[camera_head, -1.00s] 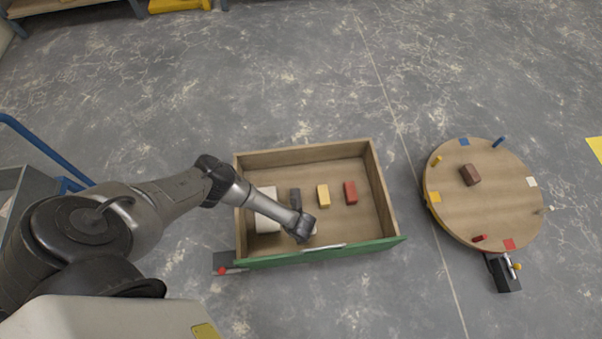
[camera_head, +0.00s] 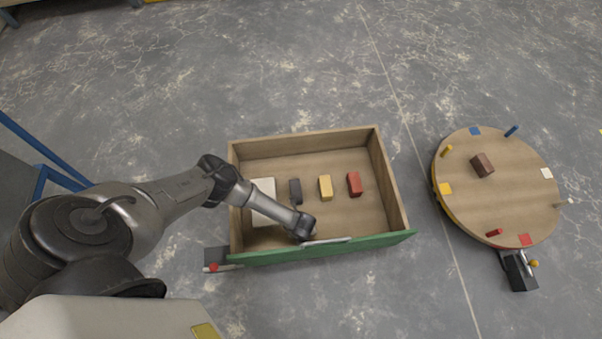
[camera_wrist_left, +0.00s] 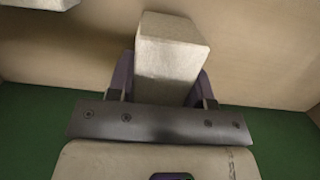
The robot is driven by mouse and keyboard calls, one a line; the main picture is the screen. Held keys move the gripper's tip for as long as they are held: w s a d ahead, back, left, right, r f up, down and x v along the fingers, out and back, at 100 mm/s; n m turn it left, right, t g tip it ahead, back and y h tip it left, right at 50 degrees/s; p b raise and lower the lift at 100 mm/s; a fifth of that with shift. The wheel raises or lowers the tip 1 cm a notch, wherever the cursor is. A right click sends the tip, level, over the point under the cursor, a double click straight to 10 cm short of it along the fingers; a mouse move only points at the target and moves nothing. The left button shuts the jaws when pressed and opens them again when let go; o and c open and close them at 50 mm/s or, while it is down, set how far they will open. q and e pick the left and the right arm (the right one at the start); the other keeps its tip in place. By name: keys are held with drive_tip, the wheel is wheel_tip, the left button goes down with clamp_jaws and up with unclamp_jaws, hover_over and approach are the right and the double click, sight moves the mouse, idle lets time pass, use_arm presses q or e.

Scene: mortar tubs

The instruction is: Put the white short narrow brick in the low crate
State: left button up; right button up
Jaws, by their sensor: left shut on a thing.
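A white brick (camera_wrist_left: 170,60) is between the dark fingers of my left gripper (camera_wrist_left: 165,85) in the left wrist view, and the jaws are shut on it. In the head view this gripper (camera_head: 304,232) is at the front of a low wooden crate (camera_head: 305,143) with a green front wall (camera_head: 370,245), just inside that wall. The brick is hidden by my arm there. I cannot tell whether the brick touches the crate floor. My right gripper is not in view.
Inside the crate are a larger white block (camera_head: 263,190), a grey brick (camera_head: 295,190), a yellow brick (camera_head: 325,187) and a red brick (camera_head: 354,184). To the right stands a round wooden turntable (camera_head: 500,205) with a brown brick (camera_head: 482,164) and coloured pegs.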

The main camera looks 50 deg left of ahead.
use_arm(q)
drive_tip(key=shift+w+f, duration=0.1)
drive_tip(key=shift+f, duration=0.1)
drive_tip(key=shift+f, duration=0.15)
idle(0.4)
drive_tip(key=shift+f+b, duration=0.3)
drive_tip(key=shift+f, duration=0.05)
drive_tip(key=o, duration=1.2)
drive_tip(key=shift+o, duration=0.2)
drive_tip(key=r+p, duration=0.3)
drive_tip(key=r, duration=0.1)
drive_tip(key=d+r+p, duration=0.1)
drive_tip(key=r+p, duration=0.2)
drive_tip(key=r, duration=0.1)
drive_tip(key=s+r+p, duration=0.1)
drive_tip(key=r+p, duration=0.2)
drive_tip(key=r, duration=0.1)
drive_tip(key=shift+d, duration=0.15)
drive_tip(key=shift+s+d+r+p, duration=0.15)
drive_tip(key=shift+r+p, duration=0.4)
drive_tip(key=shift+r, duration=0.3)
